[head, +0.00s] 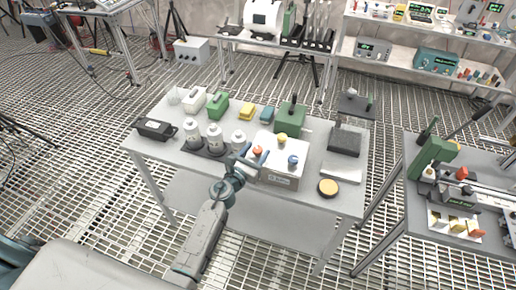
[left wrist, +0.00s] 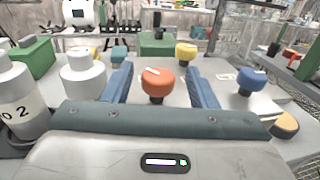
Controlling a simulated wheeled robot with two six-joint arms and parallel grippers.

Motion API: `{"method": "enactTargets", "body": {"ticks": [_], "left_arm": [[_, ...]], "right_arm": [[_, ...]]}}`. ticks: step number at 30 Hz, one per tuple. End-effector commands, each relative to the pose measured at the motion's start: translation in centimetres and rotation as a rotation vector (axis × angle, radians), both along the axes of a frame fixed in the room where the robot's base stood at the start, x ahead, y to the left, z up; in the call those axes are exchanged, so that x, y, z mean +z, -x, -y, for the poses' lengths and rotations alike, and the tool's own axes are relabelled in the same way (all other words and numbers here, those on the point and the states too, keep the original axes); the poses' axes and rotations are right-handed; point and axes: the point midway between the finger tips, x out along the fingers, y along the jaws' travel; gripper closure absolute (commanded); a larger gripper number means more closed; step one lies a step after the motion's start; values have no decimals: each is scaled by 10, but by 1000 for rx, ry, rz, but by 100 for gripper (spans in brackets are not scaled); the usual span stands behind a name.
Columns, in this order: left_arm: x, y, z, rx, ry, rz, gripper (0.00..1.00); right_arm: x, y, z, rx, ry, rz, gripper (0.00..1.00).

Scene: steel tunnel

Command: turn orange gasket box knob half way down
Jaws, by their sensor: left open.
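The white gasket box (head: 283,179) stands on the grey table and carries an orange knob (head: 257,152), a yellow knob (head: 282,138) and a blue knob (head: 293,160). In the left wrist view the orange knob (left wrist: 158,82) stands upright between the two blue fingers, with a white mark on its top. My left gripper (head: 248,160) is open at the box's front left, its fingers (left wrist: 158,88) on either side of the orange knob with visible gaps. The yellow knob (left wrist: 186,54) is behind and the blue knob (left wrist: 251,80) is to the right. My right gripper is not in view.
White bottles (head: 215,137) stand close left of the box, also near the left in the wrist view (left wrist: 82,75). A round yellow-topped tin (head: 328,187) lies right of the box. Green boxes (head: 291,119) stand behind it. The table's front edge is clear.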

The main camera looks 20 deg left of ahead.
Motion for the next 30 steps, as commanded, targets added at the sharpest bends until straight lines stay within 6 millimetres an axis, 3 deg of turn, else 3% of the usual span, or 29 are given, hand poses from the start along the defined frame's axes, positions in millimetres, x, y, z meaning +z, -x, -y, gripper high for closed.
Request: {"method": "enactTargets", "body": {"ticks": [5,14,21,30], "left_arm": [[0,-13,3,0,0,0,47],[0,-15,3,0,0,-1,47],[0,-15,3,0,0,-1,91],[-1,-15,2,-33,-1,-1,91]], "right_arm": [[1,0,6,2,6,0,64],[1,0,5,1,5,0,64],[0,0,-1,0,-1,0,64],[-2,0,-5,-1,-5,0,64]]}}
